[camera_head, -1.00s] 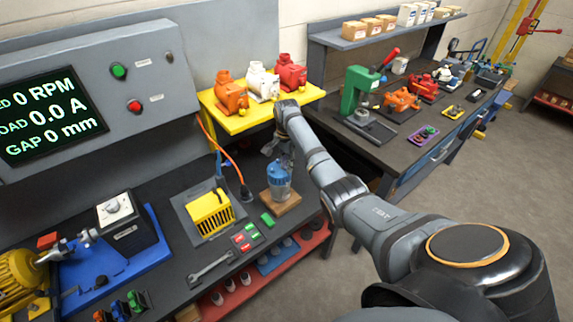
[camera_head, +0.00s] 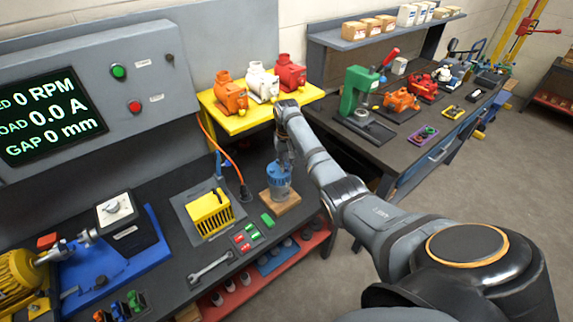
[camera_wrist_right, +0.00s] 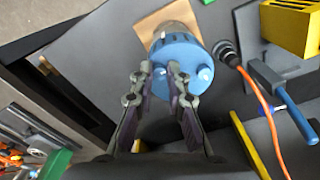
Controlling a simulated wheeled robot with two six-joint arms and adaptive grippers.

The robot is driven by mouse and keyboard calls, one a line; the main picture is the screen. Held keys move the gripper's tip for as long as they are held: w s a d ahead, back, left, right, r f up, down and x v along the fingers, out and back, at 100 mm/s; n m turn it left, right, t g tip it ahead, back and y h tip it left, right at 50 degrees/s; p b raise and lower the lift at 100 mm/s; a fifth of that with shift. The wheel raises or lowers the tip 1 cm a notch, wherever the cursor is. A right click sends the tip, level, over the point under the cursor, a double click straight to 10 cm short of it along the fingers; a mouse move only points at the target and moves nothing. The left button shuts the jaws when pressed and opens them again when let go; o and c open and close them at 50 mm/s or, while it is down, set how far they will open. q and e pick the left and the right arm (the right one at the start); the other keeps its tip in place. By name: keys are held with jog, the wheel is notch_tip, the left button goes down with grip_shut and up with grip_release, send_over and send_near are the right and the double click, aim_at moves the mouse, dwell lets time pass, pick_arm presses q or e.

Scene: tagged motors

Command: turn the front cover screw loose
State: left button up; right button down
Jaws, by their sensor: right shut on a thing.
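A motor with a blue cover (camera_head: 279,182) stands upright on a small wooden board (camera_head: 284,203) on the dark bench. In the right wrist view the blue cover (camera_wrist_right: 184,52) is seen from above, with several light blue screw heads around its rim. My right gripper (camera_head: 284,163) points down at the top of the cover. In the wrist view its fingertips (camera_wrist_right: 159,70) are shut on the front cover screw (camera_wrist_right: 160,74), at the near edge of the cover. The fingers partly hide the screw. My left gripper is not in view.
A yellow slotted box (camera_head: 211,214) stands left of the motor, with a blue-handled tool and an orange cable behind. A wrench (camera_head: 211,264) and several small coloured blocks lie in front. A yellow shelf (camera_head: 237,122) with three motors stands behind.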

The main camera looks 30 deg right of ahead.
jog(key=n, duration=0.5)
jog(key=shift+r+n, duration=0.1)
jog(key=shift+n, duration=0.2)
jog(key=n, duration=1)
jog(key=shift+n, duration=0.4)
jog(key=shift+s+f+n, duration=0.1)
jog(key=shift+f+n, duration=0.05)
jog(key=shift+n, duration=0.95)
jog(key=shift+f+n, duration=0.1)
jog(key=shift+n, duration=1)
jog(key=c, duration=1.5)
grip_release()
jog(key=shift+f, duration=0.1)
jog(key=shift+c, duration=0.2)
jog(key=shift+o, duration=1.1)
